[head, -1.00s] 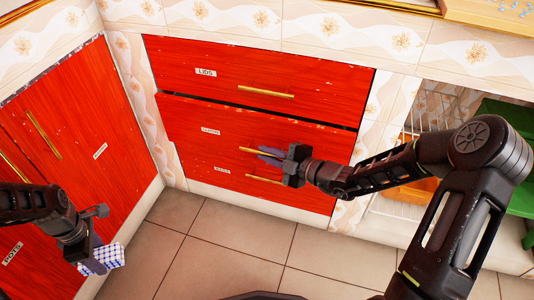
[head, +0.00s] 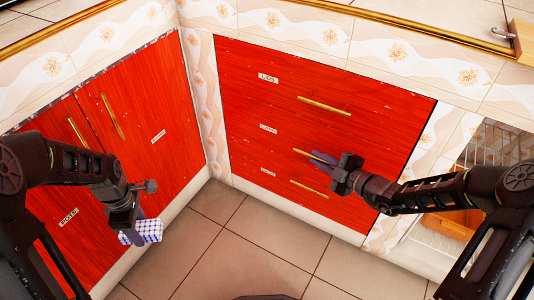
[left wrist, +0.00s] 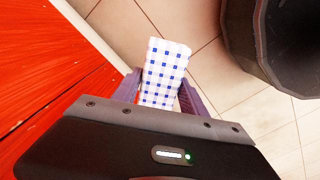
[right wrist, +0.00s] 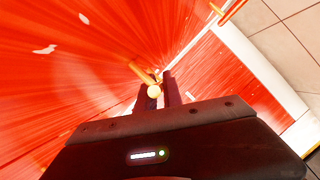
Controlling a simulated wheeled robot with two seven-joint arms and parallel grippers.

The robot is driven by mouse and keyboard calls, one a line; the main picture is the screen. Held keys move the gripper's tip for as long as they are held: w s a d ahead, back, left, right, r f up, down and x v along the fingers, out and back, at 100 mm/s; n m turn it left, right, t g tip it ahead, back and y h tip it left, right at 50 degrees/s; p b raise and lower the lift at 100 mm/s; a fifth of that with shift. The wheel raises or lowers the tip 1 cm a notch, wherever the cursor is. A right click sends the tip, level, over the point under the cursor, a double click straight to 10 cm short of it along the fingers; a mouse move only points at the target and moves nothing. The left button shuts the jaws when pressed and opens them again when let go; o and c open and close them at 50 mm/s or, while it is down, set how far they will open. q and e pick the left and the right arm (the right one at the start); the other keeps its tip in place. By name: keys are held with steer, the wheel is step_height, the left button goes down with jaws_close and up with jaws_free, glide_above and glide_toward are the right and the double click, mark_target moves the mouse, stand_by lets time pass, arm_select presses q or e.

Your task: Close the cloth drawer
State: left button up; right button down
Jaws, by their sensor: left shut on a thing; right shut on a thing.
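The middle drawer (head: 245,135) of the red cabinet has a small label, too blurred to read surely, and a gold handle (head: 303,153). Its front looks flush with the drawers above and below, with no open gap showing. My right gripper (head: 324,159) is shut on this handle; the right wrist view shows the handle (right wrist: 142,72) between the fingers. My left gripper (head: 136,222) is shut on a blue-and-white checked cloth (head: 150,231), held above the floor at the left. The cloth also shows between the fingers in the left wrist view (left wrist: 164,72).
The lids drawer (head: 320,85) is above, and another drawer (head: 260,180) with a gold handle is below. Red doors (head: 150,90) with gold handles stand at the left. An open shelf with a wire rack (head: 490,165) is at the right. The tiled floor (head: 270,240) is clear.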

steer(key=shift+w+d+r, duration=0.1)
steer(key=shift+w+d, duration=0.05)
steer(key=shift+d, duration=0.05)
steer(key=c, duration=1.5)
jaws_free()
